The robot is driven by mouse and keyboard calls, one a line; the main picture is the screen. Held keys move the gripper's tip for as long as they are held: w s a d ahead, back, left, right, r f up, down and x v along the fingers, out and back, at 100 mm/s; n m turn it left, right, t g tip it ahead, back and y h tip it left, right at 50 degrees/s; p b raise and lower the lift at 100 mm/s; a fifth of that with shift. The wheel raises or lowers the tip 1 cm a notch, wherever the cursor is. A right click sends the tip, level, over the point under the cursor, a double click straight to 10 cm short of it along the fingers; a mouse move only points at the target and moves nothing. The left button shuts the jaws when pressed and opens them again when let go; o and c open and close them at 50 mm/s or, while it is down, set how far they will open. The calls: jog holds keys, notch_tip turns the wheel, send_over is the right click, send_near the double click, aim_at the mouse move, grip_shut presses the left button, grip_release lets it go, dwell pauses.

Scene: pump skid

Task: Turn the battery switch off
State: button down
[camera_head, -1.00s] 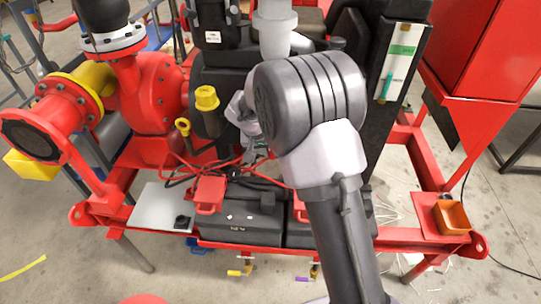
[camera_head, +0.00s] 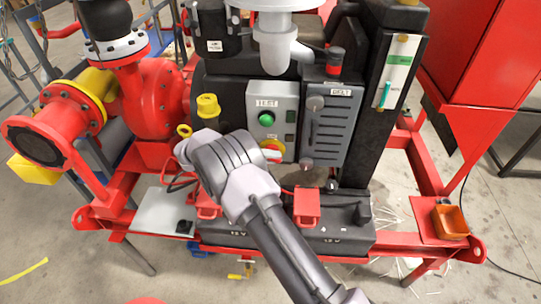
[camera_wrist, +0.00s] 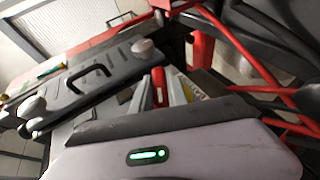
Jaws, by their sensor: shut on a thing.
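The battery switch shows as a red handle on a yellow round plate (camera_head: 271,146), low on a grey control box (camera_head: 286,100) with a green button, in the head view. My arm's wrist covers its left side there. In the wrist view the red handle (camera_wrist: 159,84) stands between the two grey fingers of my gripper (camera_wrist: 163,92), with a yellow label just right of them. My gripper is shut on the red handle. My arm hides most of my gripper in the head view, and the switch's exact angle is hard to tell.
A grey louvred panel (camera_head: 333,125) with round knobs stands right of the control box. Black batteries (camera_head: 335,238) with red terminal covers sit below. A yellow cap (camera_head: 208,105) is at the left. Red and black cables (camera_wrist: 260,70) run close to my gripper.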

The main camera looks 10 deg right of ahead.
jog(key=n+h+b, duration=0.1)
jog(key=h, duration=0.1)
jog(key=shift+w+f+h+b, duration=0.1)
jog(key=shift+h+b, duration=0.2)
jog(key=shift+h, duration=0.1)
jog(key=shift+n+h+b, duration=0.3)
jog(key=shift+h+b, duration=0.35)
jog(key=shift+h, duration=0.05)
jog(key=shift+r, duration=0.25)
jog(key=c, duration=1.3)
grip_release()
jog(key=shift+w+f, duration=0.1)
jog(key=shift+f, duration=0.05)
